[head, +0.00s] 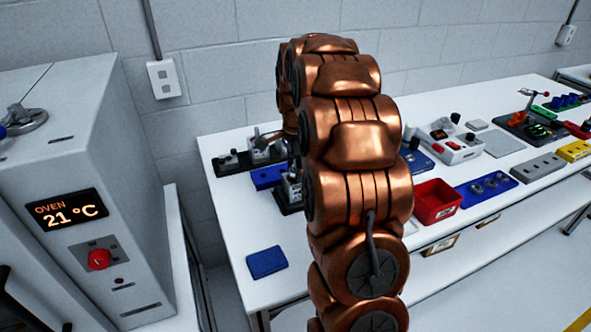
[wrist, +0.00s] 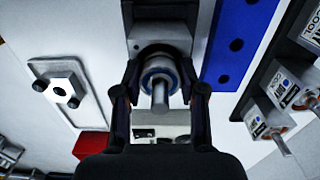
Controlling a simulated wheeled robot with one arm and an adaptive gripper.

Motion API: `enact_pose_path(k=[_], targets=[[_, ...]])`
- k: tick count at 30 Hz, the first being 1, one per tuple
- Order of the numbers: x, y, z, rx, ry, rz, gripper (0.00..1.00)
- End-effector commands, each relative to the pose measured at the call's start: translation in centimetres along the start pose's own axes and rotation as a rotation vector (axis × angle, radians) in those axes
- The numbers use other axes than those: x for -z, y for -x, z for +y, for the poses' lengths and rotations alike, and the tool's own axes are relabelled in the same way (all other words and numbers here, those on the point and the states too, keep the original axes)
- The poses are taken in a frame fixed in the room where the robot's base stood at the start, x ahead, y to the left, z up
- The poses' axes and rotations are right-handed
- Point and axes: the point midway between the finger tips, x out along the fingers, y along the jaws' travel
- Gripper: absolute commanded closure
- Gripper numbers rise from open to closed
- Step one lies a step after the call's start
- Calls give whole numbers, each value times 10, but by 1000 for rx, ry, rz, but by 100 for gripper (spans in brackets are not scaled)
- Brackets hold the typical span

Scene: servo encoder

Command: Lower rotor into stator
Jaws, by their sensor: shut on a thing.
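In the wrist view, my gripper (wrist: 160,84) has its two dark fingers on either side of a round metal part with a blue ring and a grey shaft, which looks like the rotor (wrist: 160,97). The fingers are shut on it. A grey block on a dark base (wrist: 160,22), perhaps the stator's holder, lies directly behind it. I cannot tell how far the rotor is inside or above the stator, as the stator opening is hidden. In the head view, my copper arm covers most of this spot, and the gripper's fingers do not show clearly.
In the wrist view, a blue plate with holes (wrist: 232,45) lies right of the gripper, and servo-like units (wrist: 262,118) stand farther right. A white plate with dark knobs (wrist: 66,88) lies left. In the head view, a red bin (head: 436,203) and blue pad (head: 267,262) flank my arm.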

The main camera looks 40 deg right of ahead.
Motion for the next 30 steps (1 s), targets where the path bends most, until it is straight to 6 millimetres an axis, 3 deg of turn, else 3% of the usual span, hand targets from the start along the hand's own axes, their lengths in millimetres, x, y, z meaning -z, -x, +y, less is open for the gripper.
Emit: enact_pose_path(k=[29, 30], targets=[[0, 4, 0, 1, 0, 0, 100], [0, 4, 0, 1, 0, 0, 55]])
